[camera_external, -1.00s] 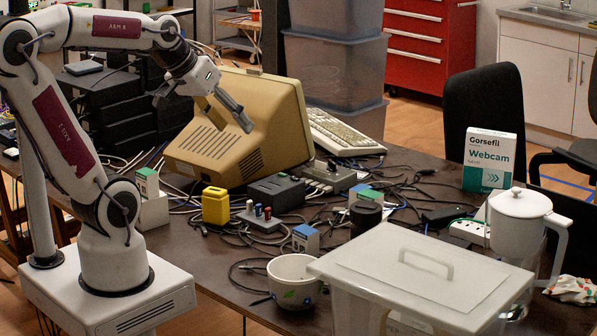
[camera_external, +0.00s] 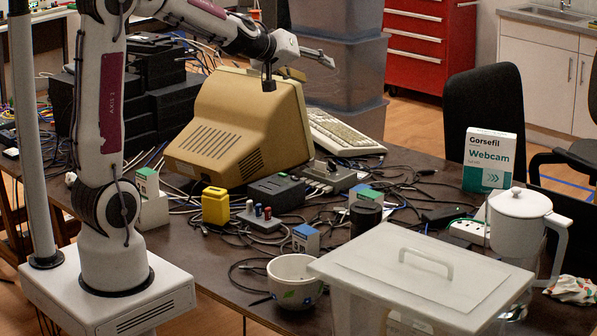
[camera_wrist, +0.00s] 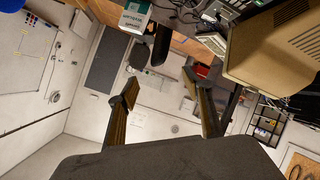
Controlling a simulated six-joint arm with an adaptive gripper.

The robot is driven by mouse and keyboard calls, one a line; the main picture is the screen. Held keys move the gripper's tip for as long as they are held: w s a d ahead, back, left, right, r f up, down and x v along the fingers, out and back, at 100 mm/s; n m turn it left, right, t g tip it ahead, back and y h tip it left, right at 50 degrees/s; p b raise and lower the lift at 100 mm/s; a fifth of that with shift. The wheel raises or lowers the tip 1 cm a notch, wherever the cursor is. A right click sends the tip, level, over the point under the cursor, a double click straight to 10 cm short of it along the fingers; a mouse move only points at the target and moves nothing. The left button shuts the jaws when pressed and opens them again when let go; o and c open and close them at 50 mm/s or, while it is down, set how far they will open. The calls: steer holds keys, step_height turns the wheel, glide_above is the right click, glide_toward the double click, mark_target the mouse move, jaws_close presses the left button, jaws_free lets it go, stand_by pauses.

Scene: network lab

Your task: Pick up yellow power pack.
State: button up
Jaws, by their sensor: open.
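The yellow power pack (camera_external: 215,206) stands upright on the dark table in the external view, in front of the beige monitor. Nothing covers it there. My gripper (camera_external: 318,62) is high above the table, over the monitor's top right, well away from the power pack. It is open and empty. In the wrist view my gripper's two fingers (camera_wrist: 158,82) are spread apart with the room behind them. The power pack is not visible in the wrist view.
The beige monitor (camera_external: 235,130) stands behind the power pack. A switch box (camera_external: 260,217), a black box (camera_external: 277,192) and loose cables lie to its right. A small green-topped box (camera_external: 147,184) is to its left. A white cup (camera_external: 293,282) and lidded bin (camera_external: 420,270) stand in front.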

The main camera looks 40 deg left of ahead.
steer(key=w+a+f+n+y, duration=0.5)
steer(key=w+a+f, duration=0.1)
steer(key=w+a, duration=0.2)
steer(key=n+g+y, duration=0.7)
steer(key=g, duration=0.2)
glide_above(226, 198)
steer(key=w+d, duration=0.3)
steer(key=w, duration=0.9)
step_height(226, 198, down, 20)
steer(key=r, duration=0.1)
steer(key=s+f+g, duration=0.2)
steer(key=s+f, duration=0.1)
steer(key=s+f+n+g, duration=0.1)
steer(key=s+f+g, duration=0.1)
steer(key=s+f, duration=0.1)
steer(key=s+f+n+g+y, duration=0.1)
steer(key=s+f+g, duration=0.1)
steer(key=s+f, duration=0.1)
steer(key=shift+s+d+f+g, duration=0.1)
steer(key=shift+s+d+g, duration=0.1)
steer(key=shift+s, duration=0.15)
steer(key=shift+s+d+f+g, duration=0.1)
steer(key=shift+s+g, duration=0.1)
steer(key=shift+s, duration=0.15)
steer(key=shift+s+f+g, duration=0.25)
steer(key=shift+s+g, duration=0.05)
steer(key=shift+s, duration=0.1)
steer(key=shift+a, duration=0.1)
steer(key=shift+x, duration=1.15)
